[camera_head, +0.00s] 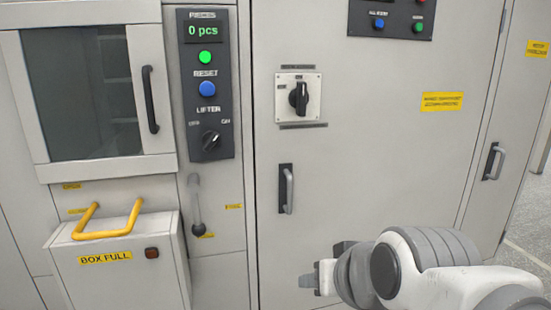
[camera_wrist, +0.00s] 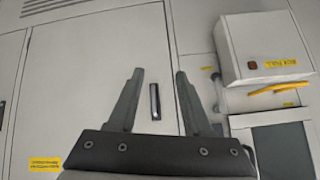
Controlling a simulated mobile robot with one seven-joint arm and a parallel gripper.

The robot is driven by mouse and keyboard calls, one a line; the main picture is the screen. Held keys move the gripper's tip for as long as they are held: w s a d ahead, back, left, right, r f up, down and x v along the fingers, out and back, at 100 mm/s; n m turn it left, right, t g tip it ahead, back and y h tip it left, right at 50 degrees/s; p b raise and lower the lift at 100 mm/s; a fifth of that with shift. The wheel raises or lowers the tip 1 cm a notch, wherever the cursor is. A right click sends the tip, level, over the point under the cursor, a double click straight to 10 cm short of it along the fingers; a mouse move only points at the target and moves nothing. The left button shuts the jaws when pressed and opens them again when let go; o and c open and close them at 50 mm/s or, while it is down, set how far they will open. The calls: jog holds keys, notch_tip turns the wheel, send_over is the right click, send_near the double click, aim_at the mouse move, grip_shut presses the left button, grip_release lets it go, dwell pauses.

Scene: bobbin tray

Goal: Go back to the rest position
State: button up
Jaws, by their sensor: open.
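My gripper (camera_head: 309,282) shows in the lower middle of the head view, in front of the grey cabinet door (camera_head: 365,180), with its fingers pointing left. In the wrist view my gripper (camera_wrist: 158,78) has its two dark fingers spread apart with nothing between them. The cabinet door's handle (camera_wrist: 155,101) appears behind the gap between the fingers. In the head view that handle (camera_head: 287,189) is up and left of my gripper, apart from it.
A grey box labelled BOX FULL (camera_head: 118,270) with a yellow handle (camera_head: 107,222) juts out at lower left. Above it is a windowed door (camera_head: 90,92). A control panel (camera_head: 206,85) reads 0 pcs. A lever (camera_head: 196,205) hangs below it. A rotary switch (camera_head: 298,97) is on the cabinet.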

jog(key=s+d+f+g+h, duration=0.2)
jog(key=s+d+f+g, duration=0.1)
jog(key=s+d, duration=0.35)
notch_tip(320, 180, up, 17)
jog(key=p, duration=1.7)
jog(key=shift+s+d, duration=0.15)
jog(key=shift+d, duration=0.05)
jog(key=shift+f, duration=0.1)
